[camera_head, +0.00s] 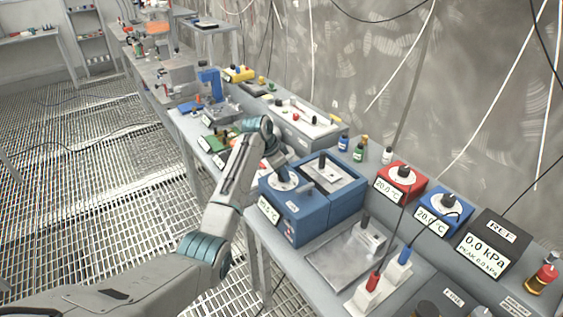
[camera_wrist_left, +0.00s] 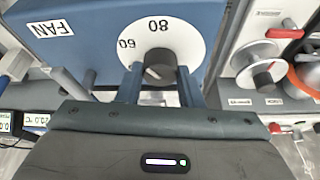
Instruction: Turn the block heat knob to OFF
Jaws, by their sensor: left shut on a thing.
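A blue block unit (camera_head: 303,222) stands on the bench, with a white round dial and a dark knob on its left part. In the left wrist view the dial (camera_wrist_left: 186,32) carries the numbers 60 and 80, seen upside down, around the dark knob (camera_wrist_left: 158,58). My left gripper (camera_head: 284,178) reaches down onto this dial. In the left wrist view its two fingers (camera_wrist_left: 160,84) stand on either side of the knob, shut on it. My right gripper is not in view.
A red 20.0 °C dial box (camera_head: 402,182) and a blue one (camera_head: 443,209) stand right of the unit, with a pressure display (camera_head: 487,250) beyond. A flat metal plate (camera_head: 343,258) lies in front. Small bottles (camera_head: 358,153) stand behind the unit. A FAN label (camera_wrist_left: 61,29) shows on the unit.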

